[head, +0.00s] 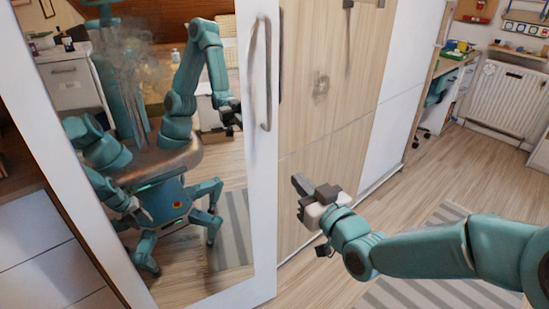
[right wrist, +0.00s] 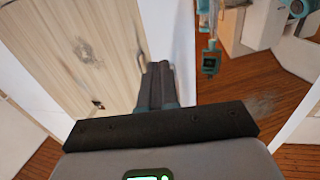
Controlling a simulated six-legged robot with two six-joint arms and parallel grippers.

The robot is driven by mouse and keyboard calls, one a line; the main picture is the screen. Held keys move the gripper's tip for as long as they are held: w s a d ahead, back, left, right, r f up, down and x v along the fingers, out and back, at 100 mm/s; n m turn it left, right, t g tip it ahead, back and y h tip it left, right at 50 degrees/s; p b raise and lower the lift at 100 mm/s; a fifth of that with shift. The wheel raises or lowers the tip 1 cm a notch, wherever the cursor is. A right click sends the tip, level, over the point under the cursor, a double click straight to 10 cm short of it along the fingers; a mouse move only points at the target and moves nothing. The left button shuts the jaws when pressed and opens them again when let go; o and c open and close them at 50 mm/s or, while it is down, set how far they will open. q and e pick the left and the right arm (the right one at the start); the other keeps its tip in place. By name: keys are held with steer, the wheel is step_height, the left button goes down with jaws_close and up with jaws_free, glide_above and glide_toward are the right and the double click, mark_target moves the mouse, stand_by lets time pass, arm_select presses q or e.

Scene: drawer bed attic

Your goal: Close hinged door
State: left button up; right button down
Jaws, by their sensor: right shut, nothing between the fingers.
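The hinged door (head: 262,215) is a tall white-framed mirror at the left of the head view, with a vertical metal handle (head: 266,75) near its right edge. It stands at an angle to the light wood panels beside it; how far it is open is hard to tell. My right gripper (head: 299,186) is shut and empty, just right of the door's edge and well below the handle. In the right wrist view its fingers (right wrist: 156,84) point toward the place between the wood panel and the white door frame (right wrist: 185,50). Contact is not clear. My left gripper shows only as a reflection.
Light wood cabinet panels (head: 325,100) stand right of the door. A white radiator (head: 508,98) and a desk with small items (head: 452,58) are at the far right. A striped rug (head: 420,292) lies on the wood floor, which is mostly clear.

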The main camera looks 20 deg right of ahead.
mark_target(269, 149)
steer(key=w, duration=0.4)
steer(key=w+a, duration=0.1)
steer(key=w, duration=0.7)
steer(key=shift+w+a, duration=0.15)
steer(key=shift+a, duration=0.15)
arm_select(q)
steer(key=shift+s+r, duration=0.15)
steer(key=shift+s, duration=0.05)
arm_select(e)
steer(key=shift+r, duration=0.1)
